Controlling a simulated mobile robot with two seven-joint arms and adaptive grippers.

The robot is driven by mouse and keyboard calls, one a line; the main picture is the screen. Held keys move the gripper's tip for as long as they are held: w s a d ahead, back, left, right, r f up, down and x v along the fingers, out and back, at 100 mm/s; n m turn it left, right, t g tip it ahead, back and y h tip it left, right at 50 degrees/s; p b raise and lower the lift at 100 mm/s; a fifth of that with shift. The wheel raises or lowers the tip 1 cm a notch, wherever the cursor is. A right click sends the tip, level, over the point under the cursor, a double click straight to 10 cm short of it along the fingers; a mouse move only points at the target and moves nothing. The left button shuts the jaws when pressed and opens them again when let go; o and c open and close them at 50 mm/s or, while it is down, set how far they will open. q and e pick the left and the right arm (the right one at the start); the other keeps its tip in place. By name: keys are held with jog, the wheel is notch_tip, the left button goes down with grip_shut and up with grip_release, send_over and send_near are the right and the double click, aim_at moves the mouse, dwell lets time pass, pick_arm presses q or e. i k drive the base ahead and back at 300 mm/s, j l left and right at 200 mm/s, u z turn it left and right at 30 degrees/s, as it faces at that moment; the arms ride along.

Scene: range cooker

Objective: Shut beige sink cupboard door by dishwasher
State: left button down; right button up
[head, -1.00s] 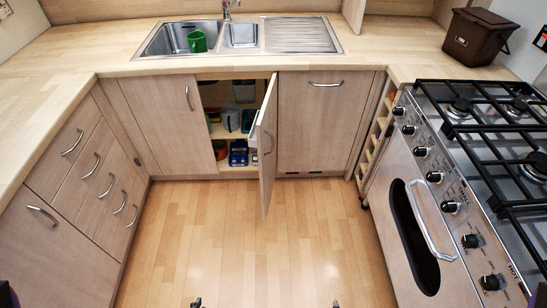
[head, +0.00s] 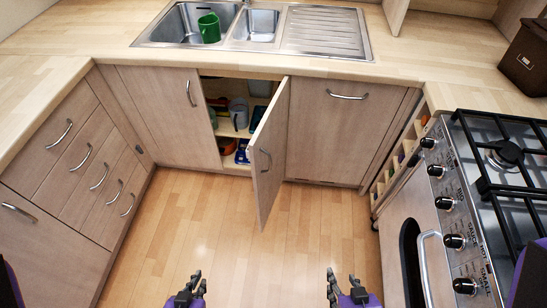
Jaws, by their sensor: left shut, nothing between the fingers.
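The beige sink cupboard door (head: 270,160) stands open in the head view, hinged on its right side beside the beige dishwasher front (head: 335,135). It swings out over the floor and carries a metal handle (head: 265,160). The cupboard interior (head: 232,110) shows in the gap to its left. My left gripper (head: 188,289) is low in the view, in front and left of the door, shut and empty. My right gripper (head: 347,289) is low and right of the door; its jaw state is unclear. Neither gripper touches the door.
A closed cupboard door (head: 165,115) is left of the opening. Drawers (head: 85,150) line the left side and a range cooker (head: 465,205) the right. A green cup (head: 209,27) is in the sink (head: 178,28). The wooden floor (head: 235,255) is clear.

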aim_at(270, 166)
jog(key=i+l+u, duration=0.2)
jog(key=i+l, duration=0.25)
jog(key=k+j+z, duration=0.1)
jog(key=k+z, duration=0.35)
jog(key=k+l+z, duration=0.25)
jog(key=l+z, duration=0.25)
jog(key=j, duration=0.1)
